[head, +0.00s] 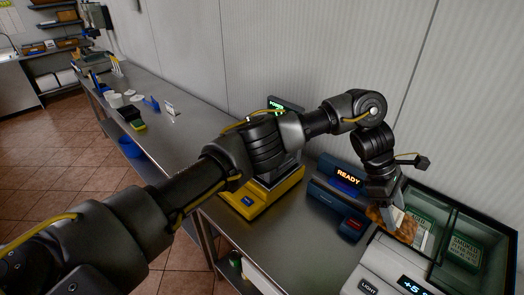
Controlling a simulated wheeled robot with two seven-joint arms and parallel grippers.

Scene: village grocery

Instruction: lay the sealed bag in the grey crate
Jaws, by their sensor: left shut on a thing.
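My left arm reaches across from the left, and its gripper (385,204) points down at the right. It is shut on the sealed bag (405,228), which has orange-brown contents and a pale part near the fingers. The bag is at the left edge of a glass-topped cabinet, just right of a blue machine; I cannot tell whether it touches either. The fingers partly hide the bag. I cannot make out a grey crate for certain in this view. My right gripper is not in view.
The blue machine (325,203) shows READY. A yellow-based scale (262,205) stands left of it, partly behind my arm. The steel counter (290,240) is clear in front; cups and small items stand farther left.

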